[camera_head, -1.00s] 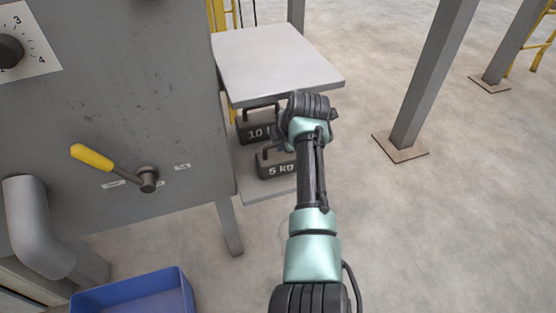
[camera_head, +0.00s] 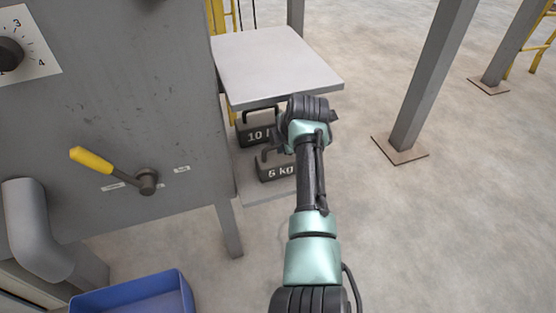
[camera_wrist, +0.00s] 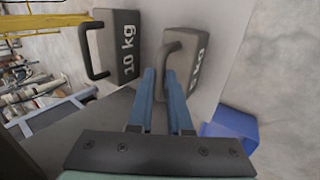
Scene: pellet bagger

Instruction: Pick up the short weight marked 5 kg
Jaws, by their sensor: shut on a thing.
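The weight marked 5 kg (camera_head: 274,171) is a dark grey block with a handle on top, standing on the low shelf in the head view. In the head view my wrist hides the right part of the weight and most of my gripper (camera_head: 283,140). I cannot tell whether the weight is clear of the shelf.
A similar weight marked 10 kg (camera_head: 257,133) stands close behind; its handle shows in the wrist view (camera_wrist: 92,52). A pale upper shelf (camera_head: 275,62) hangs above both. The grey machine wall (camera_head: 110,110) with a yellow lever (camera_head: 92,158) is at left. A blue bin (camera_head: 140,296) sits below.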

